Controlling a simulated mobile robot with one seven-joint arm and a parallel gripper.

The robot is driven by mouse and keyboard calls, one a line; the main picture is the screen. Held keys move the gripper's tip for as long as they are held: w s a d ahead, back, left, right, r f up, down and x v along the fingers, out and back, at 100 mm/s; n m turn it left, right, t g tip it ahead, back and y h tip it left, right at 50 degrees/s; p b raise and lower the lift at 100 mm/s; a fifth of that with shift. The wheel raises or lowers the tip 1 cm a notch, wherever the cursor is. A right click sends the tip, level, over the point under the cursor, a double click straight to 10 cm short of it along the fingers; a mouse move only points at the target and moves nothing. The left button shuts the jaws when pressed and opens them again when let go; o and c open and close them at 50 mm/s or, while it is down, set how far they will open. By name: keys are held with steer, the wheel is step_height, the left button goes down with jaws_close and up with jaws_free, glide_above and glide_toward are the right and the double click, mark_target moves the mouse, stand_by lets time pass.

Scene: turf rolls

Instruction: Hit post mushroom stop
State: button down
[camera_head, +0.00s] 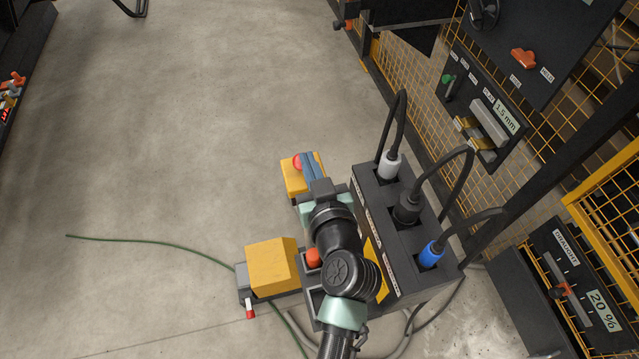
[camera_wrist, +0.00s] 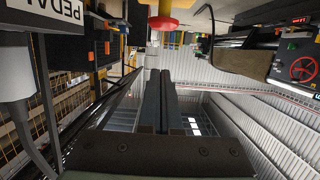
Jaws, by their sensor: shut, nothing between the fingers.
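A red mushroom button (camera_head: 297,162) sits on a yellow box (camera_head: 294,182) near the middle of the head view; I take it for the post mushroom stop. A red disc on a yellow body (camera_wrist: 163,23) at the top of the wrist view looks like the same button. My gripper (camera_head: 309,160) is shut and empty, its blue-grey fingers just right of the button and partly covering the box. In the wrist view the shut fingers (camera_wrist: 160,75) point up the picture, below the red disc, with a visible gap between them in the picture. I cannot tell the true distance.
A dark box with white, black and blue plugs (camera_head: 429,258) stands right of my arm, its cables looping up. A yellow-covered pedal (camera_head: 271,266) and an orange-red button (camera_head: 313,257) are close left. A green cable (camera_head: 150,241) crosses the floor. Yellow mesh fencing stands right; open floor lies left.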

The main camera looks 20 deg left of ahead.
steer(key=v, duration=0.6)
steer(key=shift+b, duration=0.35)
steer(key=shift+s+d, duration=0.15)
steer(key=shift+r, duration=0.1)
